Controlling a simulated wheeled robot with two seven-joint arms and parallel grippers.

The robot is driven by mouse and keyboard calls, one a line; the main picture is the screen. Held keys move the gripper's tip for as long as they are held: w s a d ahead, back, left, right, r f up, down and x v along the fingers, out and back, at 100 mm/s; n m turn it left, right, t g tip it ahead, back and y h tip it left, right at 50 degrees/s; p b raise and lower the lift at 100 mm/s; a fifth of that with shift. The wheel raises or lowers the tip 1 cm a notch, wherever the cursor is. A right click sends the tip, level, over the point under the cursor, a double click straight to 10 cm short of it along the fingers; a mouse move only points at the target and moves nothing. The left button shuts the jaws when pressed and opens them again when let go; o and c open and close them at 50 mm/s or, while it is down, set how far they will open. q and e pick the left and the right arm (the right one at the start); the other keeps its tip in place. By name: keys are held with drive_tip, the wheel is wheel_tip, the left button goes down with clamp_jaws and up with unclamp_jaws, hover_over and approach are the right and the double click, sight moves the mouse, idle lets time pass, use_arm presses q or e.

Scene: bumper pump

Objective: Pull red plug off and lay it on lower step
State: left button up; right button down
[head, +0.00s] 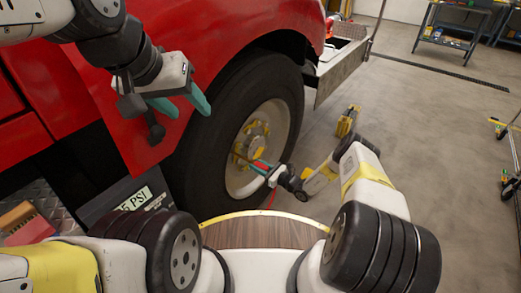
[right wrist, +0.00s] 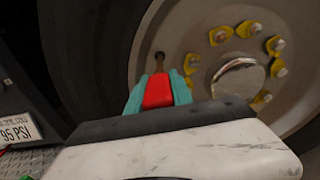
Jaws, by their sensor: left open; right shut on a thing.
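My right gripper (head: 263,166) is in front of the truck wheel's pale rim. In the right wrist view, its teal fingers (right wrist: 158,92) are shut on the red plug (right wrist: 158,90). A thin dark valve stem (right wrist: 159,62) shows just beyond the plug; I cannot tell whether they touch. My left gripper (head: 180,104) is open and empty, raised in front of the red fender at upper left. The lower step (head: 62,188) is a diamond-plate surface at the left, partly hidden by a sign; its edge also shows in the right wrist view (right wrist: 38,162).
A box (head: 25,222) with reddish contents sits on the step. A black pressure sign (head: 125,205) stands between step and tire (head: 225,120). Yellow lug markers ring the hub (right wrist: 240,78). A yellow stand (head: 347,121) is on the floor behind the wheel. Open floor lies to the right.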

sight(268, 171)
drive_tip(key=shift+v, duration=3)
